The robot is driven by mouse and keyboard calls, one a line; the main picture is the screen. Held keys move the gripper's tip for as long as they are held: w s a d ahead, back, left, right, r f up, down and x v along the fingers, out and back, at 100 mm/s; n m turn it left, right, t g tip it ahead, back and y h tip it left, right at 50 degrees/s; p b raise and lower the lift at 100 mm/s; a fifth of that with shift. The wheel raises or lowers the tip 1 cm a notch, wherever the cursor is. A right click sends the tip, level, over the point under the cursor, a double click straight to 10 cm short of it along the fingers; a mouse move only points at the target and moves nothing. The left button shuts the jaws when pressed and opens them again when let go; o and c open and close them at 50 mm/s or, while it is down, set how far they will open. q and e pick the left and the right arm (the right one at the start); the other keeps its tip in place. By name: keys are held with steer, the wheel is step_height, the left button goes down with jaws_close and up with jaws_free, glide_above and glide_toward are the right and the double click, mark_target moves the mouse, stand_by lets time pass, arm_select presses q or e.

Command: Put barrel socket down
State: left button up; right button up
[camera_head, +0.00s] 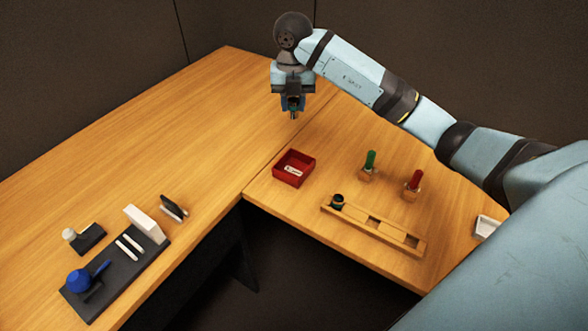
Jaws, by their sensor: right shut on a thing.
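My right gripper (294,106) is above the far part of the wooden desk, pointing down. It is shut on a small dark piece with a teal-green tint (294,113), likely the barrel socket, which shows only as a short tip below the fingers. The fingers hide the rest. From this view I cannot tell the exact height, but the tip looks clear of the desk. My left gripper is not in view.
A red box (306,166) holds a pale item. A wooden slotted tray (385,241) has a dark cylinder (338,200) at its left end. Green-handled (370,160) and red-handled (415,180) tools stand in blocks.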

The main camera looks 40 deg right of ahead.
steer(key=shift+f+m, duration=0.25)
steer(key=shift+m, duration=0.05)
step_height(320, 180, down, 16)
steer(key=shift+d+r+b, duration=0.1)
steer(key=shift+r+b, duration=0.1)
steer(key=shift+b, duration=0.15)
steer(key=shift+f, duration=1.9)
steer(key=shift+f, duration=0.2)
steer(key=o, duration=0.6)
steer(key=shift+o, duration=0.2)
steer(key=shift+r, duration=0.1)
